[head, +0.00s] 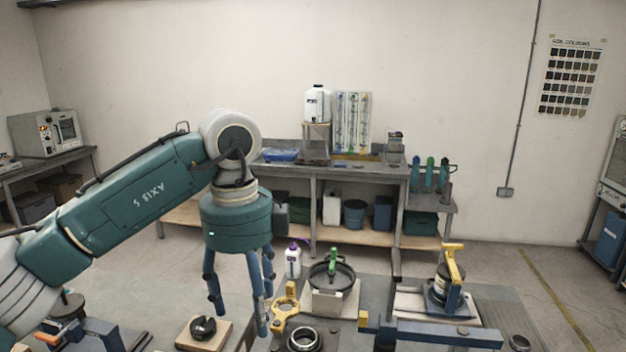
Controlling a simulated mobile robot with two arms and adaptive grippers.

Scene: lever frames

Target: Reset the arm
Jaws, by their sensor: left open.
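My left arm comes in from the left, green with a white joint at its elbow. My left gripper (240,318) hangs down from it with blue-grey fingers spread open and nothing between them. It is above the near workbench, between a wooden block with a black round part (203,328) and a yellow ring-shaped part (285,306). I cannot tell its exact height over the bench. My right gripper is not in view.
A black round pan with a green handle (333,268) stands right of the gripper, beside a white bottle with a purple cap (293,262). A blue bar (440,334) and yellow-levered device (452,268) stand further right. A back bench (290,168) lines the wall.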

